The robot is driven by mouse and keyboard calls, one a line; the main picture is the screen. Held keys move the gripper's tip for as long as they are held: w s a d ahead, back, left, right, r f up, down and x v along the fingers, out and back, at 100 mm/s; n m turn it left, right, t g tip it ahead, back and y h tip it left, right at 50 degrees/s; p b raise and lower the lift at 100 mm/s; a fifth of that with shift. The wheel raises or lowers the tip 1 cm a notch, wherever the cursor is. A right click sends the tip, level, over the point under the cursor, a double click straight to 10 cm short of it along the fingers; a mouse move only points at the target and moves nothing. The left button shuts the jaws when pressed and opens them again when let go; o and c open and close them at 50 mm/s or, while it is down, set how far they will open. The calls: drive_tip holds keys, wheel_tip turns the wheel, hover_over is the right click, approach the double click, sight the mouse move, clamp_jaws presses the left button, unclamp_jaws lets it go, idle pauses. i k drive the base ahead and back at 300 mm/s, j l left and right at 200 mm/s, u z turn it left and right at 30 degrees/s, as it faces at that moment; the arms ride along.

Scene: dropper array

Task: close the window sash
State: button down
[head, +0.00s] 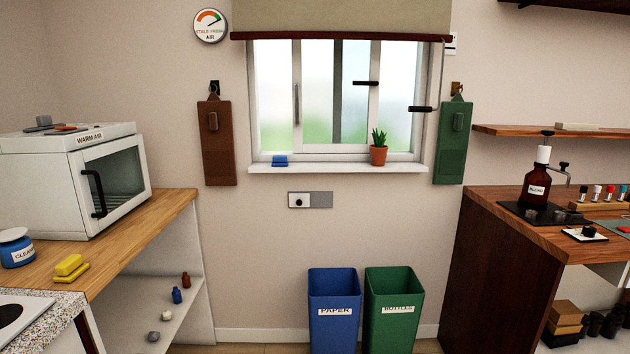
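The window (251,110) is in the wall at the middle of the head view. Its white-framed sash (335,148) stands across the middle of the opening, with a grey vertical handle (297,103) on its left upright. Blurred green and white show to the left of the sash, behind it and to its right. I cannot tell whether the left part is bare opening or glass. A dark upright (337,90) shows through the sash. A black bar (365,83) shows at the sash's right upright. My gripper is not in view.
A potted plant (379,154) and a blue block (280,161) stand on the sill (330,169). A blind (340,18) covers the window top; a crank with a black grip (420,108) hangs at right. Blue (334,335) and green bins (392,332) stand below. Counters flank both sides.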

sight(299, 147)
drive_tip(key=i, duration=0.95)
drive_tip(key=i+j+z, duration=0.15)
drive_tip(key=i, duration=0.75)
